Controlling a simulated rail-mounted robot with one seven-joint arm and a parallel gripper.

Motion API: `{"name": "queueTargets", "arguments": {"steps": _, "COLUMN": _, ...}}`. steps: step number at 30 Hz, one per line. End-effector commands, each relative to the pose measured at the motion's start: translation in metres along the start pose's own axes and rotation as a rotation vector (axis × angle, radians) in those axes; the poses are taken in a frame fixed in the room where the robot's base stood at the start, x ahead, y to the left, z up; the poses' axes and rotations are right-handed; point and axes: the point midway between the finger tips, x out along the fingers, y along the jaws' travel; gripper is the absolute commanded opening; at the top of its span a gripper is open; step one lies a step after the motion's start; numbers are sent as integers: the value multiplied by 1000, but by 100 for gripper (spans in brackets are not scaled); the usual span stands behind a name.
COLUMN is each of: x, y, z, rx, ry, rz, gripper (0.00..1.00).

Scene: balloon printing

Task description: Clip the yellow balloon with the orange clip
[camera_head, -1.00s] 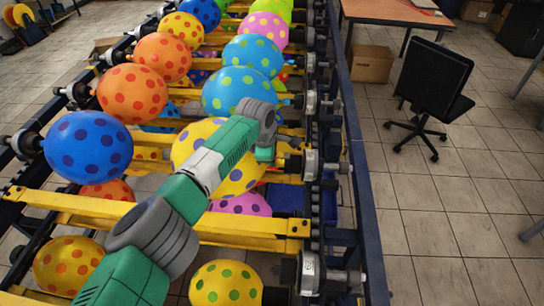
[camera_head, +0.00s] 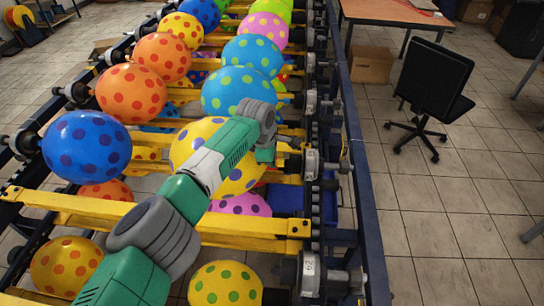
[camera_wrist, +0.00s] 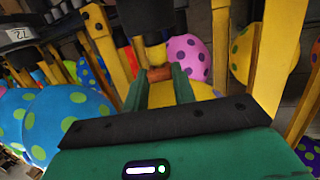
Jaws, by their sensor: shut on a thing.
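The yellow balloon with purple dots (camera_head: 184,147) sits on the right row of the rack, partly hidden behind my arm. In the wrist view, a strip of yellow (camera_wrist: 165,95) shows between my fingers. My gripper (camera_wrist: 159,72) has its two green fingers closed on the orange clip (camera_wrist: 160,74). The clip is right by the dark nozzle end (camera_wrist: 150,18) and its yellow collar. I cannot tell whether the clip is around the balloon's neck. In the head view the fingertips and the clip are hidden by my arm.
Other dotted balloons crowd the rack, including a blue one (camera_head: 87,147) at left and a turquoise one (camera_head: 240,90) behind. Floor to the right is clear up to a black chair (camera_head: 432,85).

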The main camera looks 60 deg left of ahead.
Motion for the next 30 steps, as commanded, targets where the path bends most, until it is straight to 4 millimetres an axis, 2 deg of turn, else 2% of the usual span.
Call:
{"name": "queueTargets", "arguments": {"steps": 21, "x": 6, "y": 0, "z": -1, "rx": 0, "ry": 0, "rz": 0, "gripper": 11}}
{"name": "queueTargets", "arguments": {"steps": 22, "x": 6, "y": 0, "z": -1, "rx": 0, "ry": 0, "rz": 0, "gripper": 28}}
{"name": "queueTargets", "arguments": {"steps": 25, "x": 6, "y": 0, "z": -1, "rx": 0, "ry": 0, "rz": 0, "gripper": 47}}
{"name": "queueTargets", "arguments": {"steps": 26, "x": 6, "y": 0, "z": -1, "rx": 0, "ry": 0, "rz": 0, "gripper": 51}}
{"name": "queueTargets", "arguments": {"steps": 30, "x": 6, "y": 0, "z": -1, "rx": 0, "ry": 0, "rz": 0, "gripper": 51}}
